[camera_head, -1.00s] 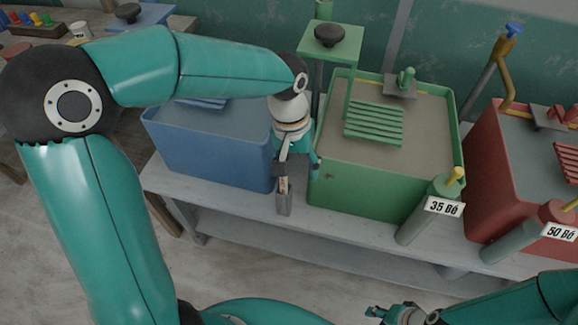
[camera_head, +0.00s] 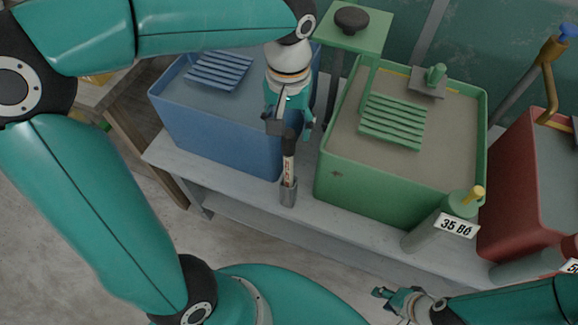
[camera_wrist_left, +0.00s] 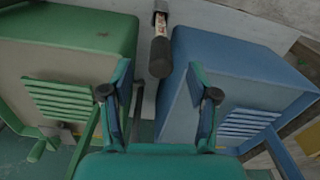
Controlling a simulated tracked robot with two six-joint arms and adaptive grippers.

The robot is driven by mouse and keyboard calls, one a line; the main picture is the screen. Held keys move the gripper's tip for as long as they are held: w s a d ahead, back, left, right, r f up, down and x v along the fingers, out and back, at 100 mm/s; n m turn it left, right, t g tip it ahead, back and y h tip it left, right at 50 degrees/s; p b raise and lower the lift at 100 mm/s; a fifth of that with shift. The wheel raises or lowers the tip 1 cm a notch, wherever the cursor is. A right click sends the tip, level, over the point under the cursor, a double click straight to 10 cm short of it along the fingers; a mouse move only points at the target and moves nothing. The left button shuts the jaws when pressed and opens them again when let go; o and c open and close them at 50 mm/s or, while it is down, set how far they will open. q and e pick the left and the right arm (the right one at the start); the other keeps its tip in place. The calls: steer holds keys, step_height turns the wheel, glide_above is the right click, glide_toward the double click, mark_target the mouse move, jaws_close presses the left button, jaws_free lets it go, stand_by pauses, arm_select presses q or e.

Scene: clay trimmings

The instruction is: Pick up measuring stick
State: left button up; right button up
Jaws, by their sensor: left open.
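The measuring stick (camera_head: 289,168) is a thin pale stick with markings and a dark top end. It stands upright in a small grey holder (camera_head: 288,194) at the shelf's front edge, between the blue and green bins. My left gripper (camera_head: 290,124) is open and empty, behind and above the stick's top in the head view. In the left wrist view, the stick (camera_wrist_left: 160,48) lies beyond the spread fingertips, near the midline between them, apart from both fingers. My right gripper (camera_head: 384,300) is low at the right, away from the stick; its finger gap is unclear.
The blue bin (camera_head: 225,148) stands left of the holder and the green bin (camera_head: 365,193) right of it, with a narrow gap between. A grey cylinder labelled 35 Bé (camera_head: 425,233) stands before the green bin. A red bin (camera_head: 515,185) is farther right.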

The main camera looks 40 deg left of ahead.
mark_target(289, 147)
arm_select(q)
steer(key=f, duration=0.8)
steer(key=shift+w+a, duration=0.15)
steer(key=shift+w, duration=0.05)
steer(key=shift+c, duration=0.3)
jaws_close()
